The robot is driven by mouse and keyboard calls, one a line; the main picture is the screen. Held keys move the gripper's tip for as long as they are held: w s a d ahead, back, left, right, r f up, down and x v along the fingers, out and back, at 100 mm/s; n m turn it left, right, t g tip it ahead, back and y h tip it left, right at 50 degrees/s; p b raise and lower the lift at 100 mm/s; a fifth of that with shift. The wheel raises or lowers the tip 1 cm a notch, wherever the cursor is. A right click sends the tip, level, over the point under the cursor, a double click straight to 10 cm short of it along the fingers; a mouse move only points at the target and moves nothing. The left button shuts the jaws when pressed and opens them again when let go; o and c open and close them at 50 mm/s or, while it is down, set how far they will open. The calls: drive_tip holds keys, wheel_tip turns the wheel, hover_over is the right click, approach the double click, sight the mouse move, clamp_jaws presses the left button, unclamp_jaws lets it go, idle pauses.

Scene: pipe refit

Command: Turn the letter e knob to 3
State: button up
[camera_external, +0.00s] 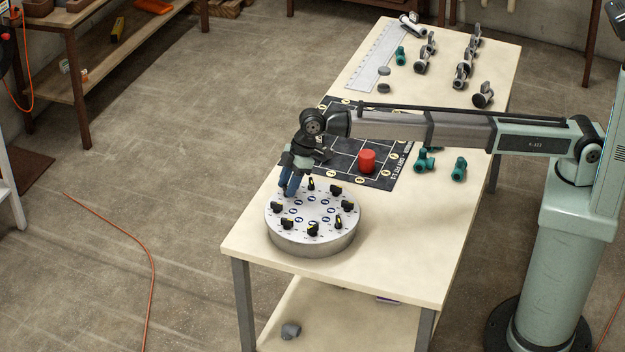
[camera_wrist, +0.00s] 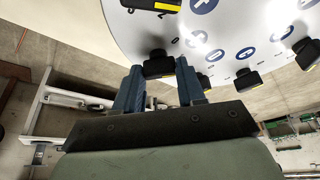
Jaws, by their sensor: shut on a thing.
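A round white-topped dial plate (camera_external: 312,225) with a grey side stands on the near end of the table. Black knobs with yellow marks sit around its top, beside blue round letter labels. My gripper (camera_external: 288,192) points down at the plate's far left edge. In the wrist view its two blue fingers (camera_wrist: 159,75) are shut on a black knob (camera_wrist: 158,64) with a yellow stripe. I cannot read the held knob's letter. Another black knob (camera_wrist: 245,79) sits to the right of it, and one more (camera_wrist: 307,54) farther right. In the outside view my gripper hides the held knob.
A black gridded mat (camera_external: 338,155) lies behind the plate, with a red cylinder (camera_external: 367,161) on it. Green pipe fittings (camera_external: 459,169) stand to the right. Grey fittings (camera_external: 483,95) and a ruled white strip (camera_external: 378,58) are at the table's far end.

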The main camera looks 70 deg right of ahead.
drive_tip(key=m+h, duration=0.1)
drive_tip(key=m, duration=0.2)
drive_tip(key=m+t+h, duration=0.1)
drive_tip(key=m, duration=0.3)
drive_tip(key=shift+s+a+t, duration=0.1)
drive_tip(key=shift+a+t, duration=0.1)
drive_tip(key=shift+t, duration=0.1)
drive_tip(key=m+h, duration=0.1)
drive_tip(key=m, duration=0.2)
drive_tip(key=m+h, duration=0.2)
drive_tip(key=m, duration=0.1)
drive_tip(key=shift+a+m, duration=0.2)
drive_tip(key=shift+m, duration=0.2)
drive_tip(key=m+h, duration=0.1)
drive_tip(key=m, duration=0.2)
drive_tip(key=m+g+h, duration=0.1)
drive_tip(key=m, duration=0.2)
drive_tip(key=shift+a, duration=0.15)
drive_tip(key=m, duration=0.1)
drive_tip(key=m+g, duration=0.1)
drive_tip(key=m, duration=0.1)
drive_tip(key=shift+w+m+g+h, duration=0.25)
drive_tip(key=shift+m+g+h, duration=0.05)
drive_tip(key=shift+m, duration=0.1)
drive_tip(key=shift+m+g, duration=0.6)
drive_tip(key=shift+m, duration=0.9)
drive_tip(key=o, duration=1.1)
drive_tip(key=shift+c, duration=0.2)
